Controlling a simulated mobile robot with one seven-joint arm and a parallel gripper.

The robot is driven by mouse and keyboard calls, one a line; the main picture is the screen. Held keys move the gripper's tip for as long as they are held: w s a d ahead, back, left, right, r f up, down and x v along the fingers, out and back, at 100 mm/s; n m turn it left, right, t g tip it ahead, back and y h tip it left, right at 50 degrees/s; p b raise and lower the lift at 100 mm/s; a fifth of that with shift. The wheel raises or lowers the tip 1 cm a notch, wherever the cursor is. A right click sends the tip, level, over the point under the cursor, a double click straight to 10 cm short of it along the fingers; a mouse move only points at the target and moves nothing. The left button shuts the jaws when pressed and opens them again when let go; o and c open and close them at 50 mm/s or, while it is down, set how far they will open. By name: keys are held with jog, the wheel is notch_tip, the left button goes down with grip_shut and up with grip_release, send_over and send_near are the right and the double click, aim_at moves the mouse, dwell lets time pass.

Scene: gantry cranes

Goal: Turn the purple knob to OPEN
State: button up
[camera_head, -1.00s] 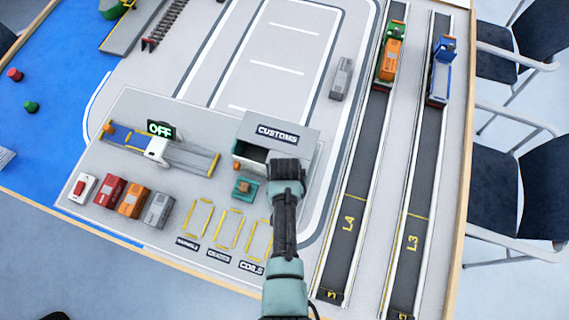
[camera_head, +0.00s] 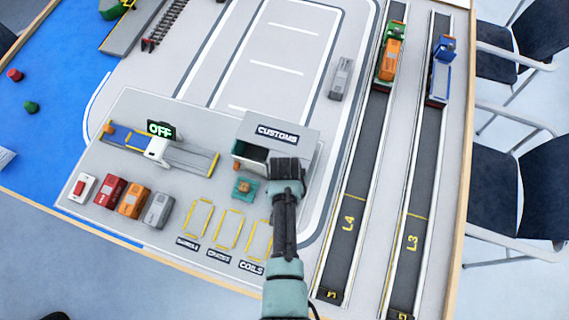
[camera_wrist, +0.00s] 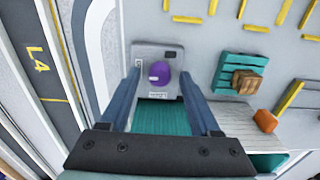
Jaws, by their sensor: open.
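The purple knob (camera_wrist: 159,72) sits on a small grey panel (camera_wrist: 142,51) in the wrist view. Its labels are too small to read, and I cannot tell which way the knob points. My gripper (camera_wrist: 158,76) is open, with one finger at each side of the knob in the picture. I cannot tell how far above the panel the fingertips are, and no contact shows. In the head view my gripper (camera_head: 286,172) is beside the customs building (camera_head: 278,126), and my arm hides the knob there.
A teal pallet with a brown crate (camera_head: 244,187) lies left of my gripper; the crate also shows in the wrist view (camera_wrist: 246,82). An orange piece (camera_wrist: 265,121) is nearby. The L4 lane (camera_head: 345,235) runs at the right. An OFF sign (camera_head: 160,129) stands at the left.

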notch_tip(320, 180, up, 13)
jog(key=shift+f, duration=0.2)
dwell(0.7)
